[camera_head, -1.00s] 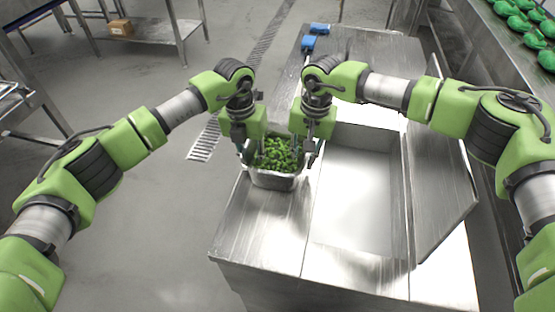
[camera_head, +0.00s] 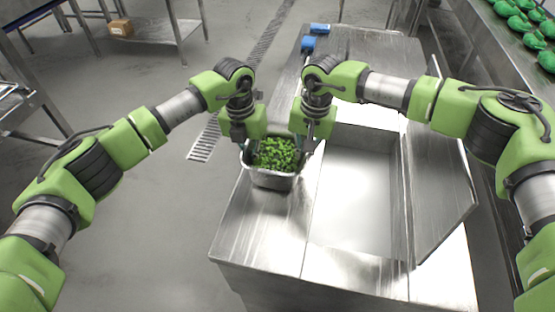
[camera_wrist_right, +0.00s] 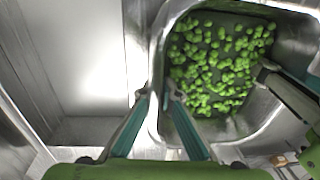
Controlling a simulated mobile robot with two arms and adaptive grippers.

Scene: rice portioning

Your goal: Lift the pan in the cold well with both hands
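The metal pan (camera_head: 272,180), full of small green pieces (camera_head: 276,154), is at the left edge of the steel counter, outside the well; whether it touches the counter is unclear. My right gripper (camera_head: 307,148) is at its right side. In the right wrist view the right gripper's fingers (camera_wrist_right: 158,98) straddle the pan wall, one inside and one outside, with visible space between them. My left gripper (camera_head: 243,148) is at the pan's left side. In the wrist view the left gripper (camera_wrist_right: 272,78) reaches over the opposite rim; its finger gap is unclear.
The rectangular well (camera_head: 360,190) in the counter (camera_head: 265,232) is empty, with a raised metal panel (camera_head: 440,180) on its right. Blue objects (camera_head: 308,43) lie at the counter's far end. Green items (camera_head: 520,22) line a shelf at upper right.

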